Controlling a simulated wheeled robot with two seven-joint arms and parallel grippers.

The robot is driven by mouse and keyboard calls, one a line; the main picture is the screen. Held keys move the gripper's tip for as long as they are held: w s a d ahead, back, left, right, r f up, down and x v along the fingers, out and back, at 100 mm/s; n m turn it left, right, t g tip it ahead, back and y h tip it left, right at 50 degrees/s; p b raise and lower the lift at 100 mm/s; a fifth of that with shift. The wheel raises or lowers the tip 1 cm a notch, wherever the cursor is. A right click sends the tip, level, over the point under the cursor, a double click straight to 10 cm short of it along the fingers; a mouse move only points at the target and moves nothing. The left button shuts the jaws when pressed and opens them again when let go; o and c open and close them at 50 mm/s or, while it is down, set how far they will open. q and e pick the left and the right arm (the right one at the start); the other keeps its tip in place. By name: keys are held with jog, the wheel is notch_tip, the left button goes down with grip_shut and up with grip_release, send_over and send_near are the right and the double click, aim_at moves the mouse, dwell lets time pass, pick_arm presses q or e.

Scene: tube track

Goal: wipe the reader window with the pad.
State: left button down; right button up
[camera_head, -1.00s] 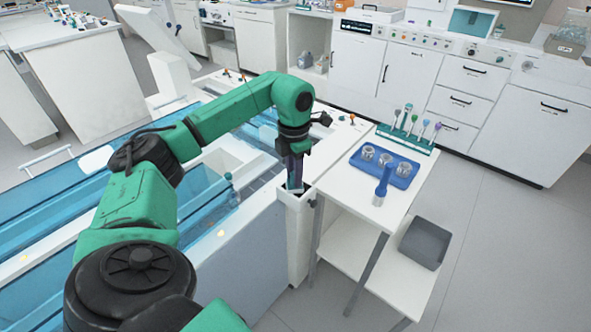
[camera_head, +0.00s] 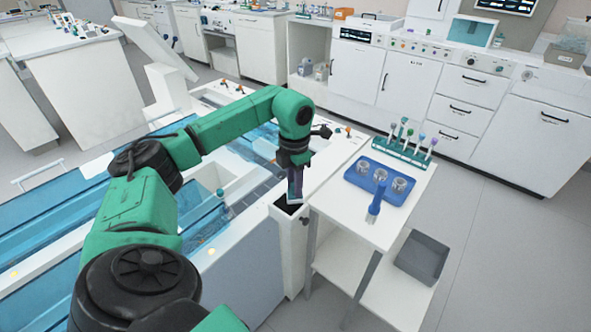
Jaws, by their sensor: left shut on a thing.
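My left gripper (camera_head: 295,190) points down over the white post at the end of the bench. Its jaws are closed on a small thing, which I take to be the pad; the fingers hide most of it. A dark square (camera_head: 285,205) on top of the white post lies just below the fingertips and may be the reader window; the gripper partly covers it. I cannot tell whether the pad touches it. My right gripper is not in view.
A white cart (camera_head: 393,225) stands right of the post, bearing a blue tray (camera_head: 353,178) with several metal-topped holders, a blue-handled tool (camera_head: 375,205) and a green rack (camera_head: 404,153). A grey bin (camera_head: 422,257) is on its lower shelf. Floor at right is clear.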

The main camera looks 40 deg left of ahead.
pick_arm(q)
jog(key=shift+w+a+r+p, duration=0.1)
jog(key=shift+w+r+p, duration=0.25)
jog(key=shift+r, duration=0.2)
jog(key=shift+w+r+p, duration=0.25)
jog(key=shift+r+p, duration=0.15)
jog(key=shift+r, duration=0.1)
jog(key=r+p, duration=0.1)
jog(key=s+r+p, duration=0.1)
jog(key=shift+r, duration=0.4)
jog(key=shift+w+r+p, duration=0.2)
jog(key=shift+r+p, duration=0.7)
jog(key=shift+r, duration=0.1)
jog(key=shift+r+p, duration=0.45)
jog(key=shift+r, duration=0.15)
jog(key=shift+s+r, duration=0.1)
